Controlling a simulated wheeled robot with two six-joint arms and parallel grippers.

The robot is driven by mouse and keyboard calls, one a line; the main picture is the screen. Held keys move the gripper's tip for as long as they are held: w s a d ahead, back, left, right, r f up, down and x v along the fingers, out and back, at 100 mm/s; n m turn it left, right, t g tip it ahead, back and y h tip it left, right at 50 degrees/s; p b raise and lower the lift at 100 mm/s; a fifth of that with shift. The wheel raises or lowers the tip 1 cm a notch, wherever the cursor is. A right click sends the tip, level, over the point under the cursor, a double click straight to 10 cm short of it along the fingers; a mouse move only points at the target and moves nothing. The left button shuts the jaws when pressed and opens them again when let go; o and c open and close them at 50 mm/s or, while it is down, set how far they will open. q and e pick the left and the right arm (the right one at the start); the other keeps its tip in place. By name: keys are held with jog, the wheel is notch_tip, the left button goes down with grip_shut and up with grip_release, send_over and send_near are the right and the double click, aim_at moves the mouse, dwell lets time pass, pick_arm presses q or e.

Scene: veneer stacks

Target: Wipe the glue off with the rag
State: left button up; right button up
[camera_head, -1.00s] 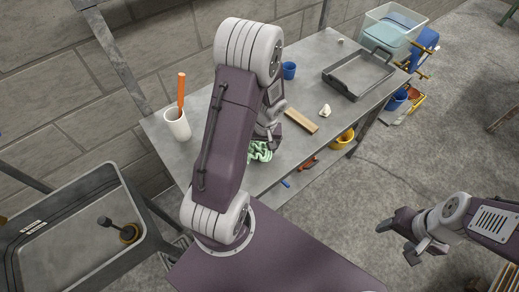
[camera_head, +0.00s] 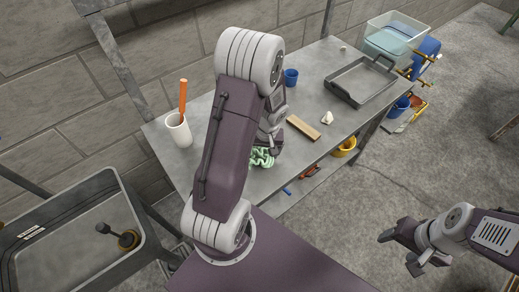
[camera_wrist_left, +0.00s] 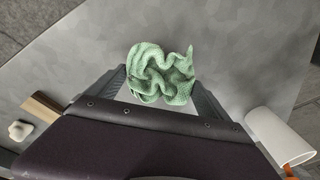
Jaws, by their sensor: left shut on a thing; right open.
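The green crumpled rag (camera_head: 262,158) is at the near part of the grey table, partly hidden behind my left arm in the head view. In the left wrist view the rag (camera_wrist_left: 160,75) sits between the two fingers of my left gripper (camera_wrist_left: 162,88), which is shut on it. My left gripper's fingertips are mostly hidden in the head view. My right gripper (camera_head: 402,248) is open and empty, out over the floor at the right. I cannot make out any glue on the table top in these frames.
On the table (camera_head: 225,150) stand a white cup (camera_head: 178,131) with an orange-handled tool, a blue cup (camera_head: 291,77), a wooden strip (camera_head: 303,127), a whitish lump (camera_head: 327,117) and a grey tray (camera_head: 360,80). A grey bin (camera_head: 120,190) stands at the left.

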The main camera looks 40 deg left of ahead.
aim_at(261, 161)
pick_arm(q)
jog(key=shift+s+d+f+b, duration=0.2)
jog(key=shift+s+d+b, duration=0.55)
jog(key=shift+s, duration=0.3)
jog(key=shift+s+d+r, duration=0.2)
jog(key=shift+s+d, duration=0.2)
jog(key=shift+d, duration=0.05)
jog(key=shift+w+r, duration=0.1)
jog(key=shift+r, duration=0.2)
notch_tip(261, 161, up, 7)
jog(key=p, duration=0.6)
jog(key=shift+f, duration=0.25)
jog(key=shift+w, duration=0.1)
